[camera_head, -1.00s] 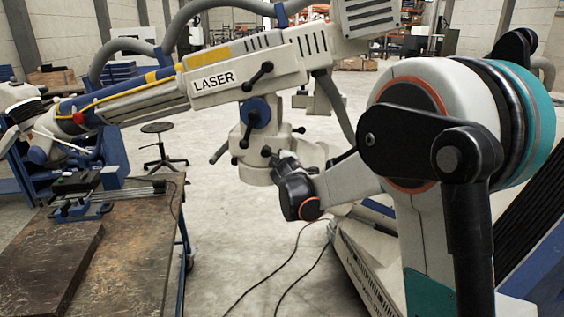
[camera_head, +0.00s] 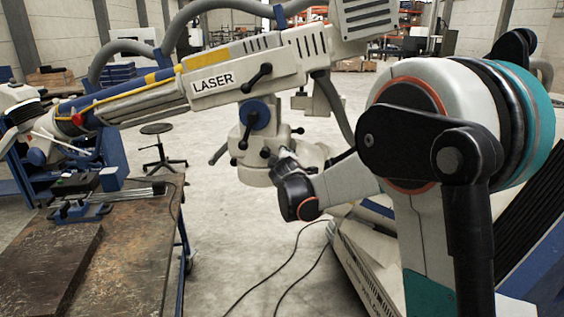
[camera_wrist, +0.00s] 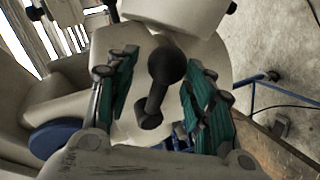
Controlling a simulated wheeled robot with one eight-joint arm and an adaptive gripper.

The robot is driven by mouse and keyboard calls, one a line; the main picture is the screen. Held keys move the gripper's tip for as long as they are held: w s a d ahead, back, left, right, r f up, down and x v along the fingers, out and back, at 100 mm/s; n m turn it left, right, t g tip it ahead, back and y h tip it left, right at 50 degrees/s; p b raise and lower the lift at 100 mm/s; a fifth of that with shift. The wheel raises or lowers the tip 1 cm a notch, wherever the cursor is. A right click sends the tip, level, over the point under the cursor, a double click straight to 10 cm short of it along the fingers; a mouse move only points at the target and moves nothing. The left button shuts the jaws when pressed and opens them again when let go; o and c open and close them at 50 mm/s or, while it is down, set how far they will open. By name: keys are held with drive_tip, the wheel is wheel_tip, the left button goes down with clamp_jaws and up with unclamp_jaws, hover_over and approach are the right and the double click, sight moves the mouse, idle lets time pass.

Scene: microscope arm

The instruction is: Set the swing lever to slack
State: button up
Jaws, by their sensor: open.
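The microscope arm (camera_head: 215,78), white and marked LASER, reaches left across the head view. Several black ball-ended levers sit on it, including an upper one (camera_head: 257,77) and ones around the lower joint. My gripper (camera_head: 276,158) is at the lower joint, partly hidden by my wrist. In the wrist view my gripper (camera_wrist: 159,92) is open, its teal-padded fingers on either side of a black lever (camera_wrist: 157,88). The lever's round knob is at the top and its pivot end is lower left. Gaps show on both sides of it. I cannot tell from labels which lever is the swing lever.
A worn workbench (camera_head: 125,245) stands at the left, with a blue fixture (camera_head: 80,213) on it. A stool (camera_head: 158,145) stands behind. Cables lie on the open floor in the middle. The joint's white housing (camera_head: 257,176) is close around my gripper.

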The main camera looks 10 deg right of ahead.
drive_tip(key=v, duration=1.2)
drive_tip(key=shift+a, duration=0.1)
